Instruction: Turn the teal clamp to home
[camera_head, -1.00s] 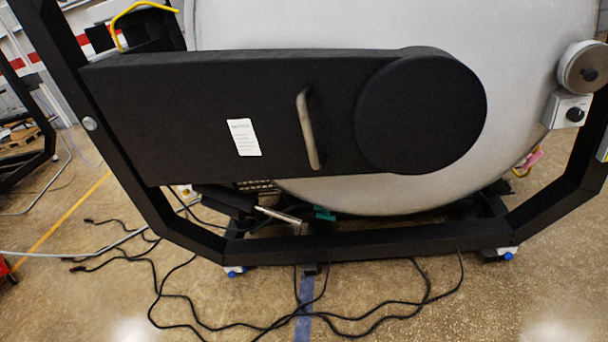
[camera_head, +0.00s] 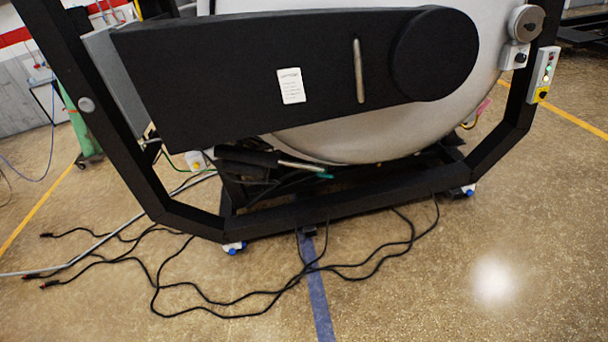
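A small teal part (camera_head: 325,175), which may be the teal clamp, shows low under the furnace's pale round vessel (camera_head: 345,143). It sits by the end of a silver rod (camera_head: 300,166) that comes from a dark cylinder (camera_head: 247,157). It is too small and far to tell which way it is turned. My gripper is not in view.
A black arm-like cover (camera_head: 220,75) with an upright metal handle (camera_head: 358,70) crosses the vessel's front. The black frame (camera_head: 330,206) stands on the floor. Loose black cables (camera_head: 190,285) lie before it. A control box (camera_head: 543,75) is at right. The right foreground floor is clear.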

